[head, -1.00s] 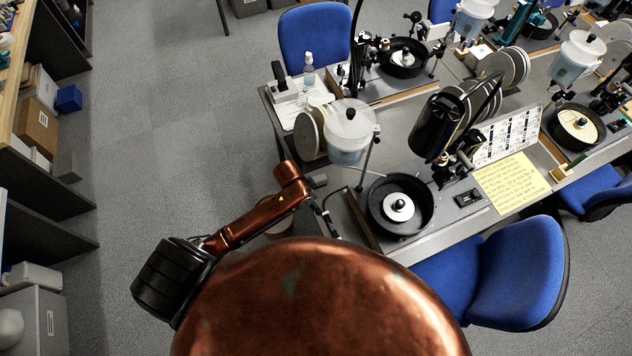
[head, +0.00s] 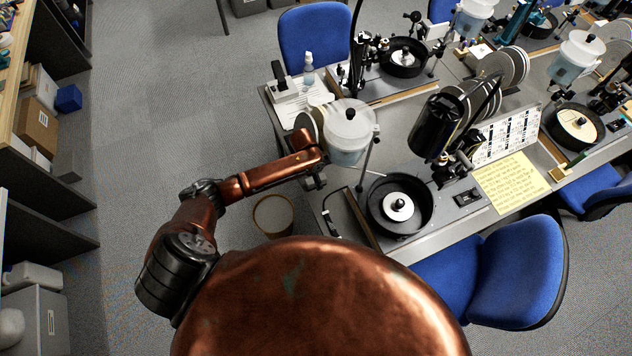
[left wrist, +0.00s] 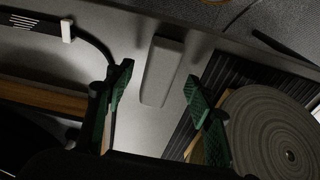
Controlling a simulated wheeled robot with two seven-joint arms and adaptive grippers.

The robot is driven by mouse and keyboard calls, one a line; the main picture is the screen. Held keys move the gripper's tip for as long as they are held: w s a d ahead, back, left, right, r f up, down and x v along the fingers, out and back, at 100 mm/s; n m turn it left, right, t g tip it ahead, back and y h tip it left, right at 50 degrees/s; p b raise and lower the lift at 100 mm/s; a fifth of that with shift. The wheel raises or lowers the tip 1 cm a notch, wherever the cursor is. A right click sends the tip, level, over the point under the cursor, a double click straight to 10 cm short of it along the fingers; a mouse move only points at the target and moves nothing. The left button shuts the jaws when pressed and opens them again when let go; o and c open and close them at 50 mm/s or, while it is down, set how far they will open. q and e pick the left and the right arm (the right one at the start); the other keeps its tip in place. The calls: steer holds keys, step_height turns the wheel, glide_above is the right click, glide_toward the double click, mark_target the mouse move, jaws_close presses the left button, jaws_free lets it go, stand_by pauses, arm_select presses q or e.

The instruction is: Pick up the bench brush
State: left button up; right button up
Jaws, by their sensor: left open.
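My left gripper (left wrist: 157,92) is open and empty, with green-padded fingers apart. Between and beyond them in the left wrist view lies a pale grey oblong block (left wrist: 162,72) on the grey bench top; I cannot tell whether it is the bench brush, as no bristles show. In the head view my left gripper (head: 316,180) is over the bench's near left end, its fingers mostly hidden by the wrist. A small green and wooden item (head: 570,166) lies far to the right on the bench and may be a brush. My right gripper is not in view.
A ribbed black rack (left wrist: 205,80) with a grey lap disc (left wrist: 275,130) stands right of the fingers. A wooden strip (left wrist: 45,95) and black tube are at left. The head view shows a water tank (head: 350,130), a black lap basin (head: 400,205) and a floor bin (head: 273,215).

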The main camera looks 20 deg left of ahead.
arm_select(q)
steer(key=shift+w+d+f, duration=0.1)
steer(key=shift+w+f, duration=0.05)
steer(key=shift+f, duration=1.15)
steer(key=shift+c, duration=0.5)
steer(key=c, duration=1.2)
steer(key=shift+s+d+r, duration=0.1)
steer(key=shift+s+r, duration=0.1)
steer(key=shift+r, duration=0.2)
steer(key=r, duration=0.6)
steer(key=shift+s+d+r, duration=0.15)
steer(key=shift+s, duration=0.2)
steer(key=s+d, duration=0.2)
steer(key=s, duration=0.4)
steer(key=s+d, duration=0.2)
steer(key=s, duration=0.4)
steer(key=s+d, duration=0.2)
steer(key=s, duration=0.3)
steer(key=shift+s+d+b, duration=0.25)
steer(key=shift+s+b, duration=0.05)
steer(key=shift+s, duration=0.1)
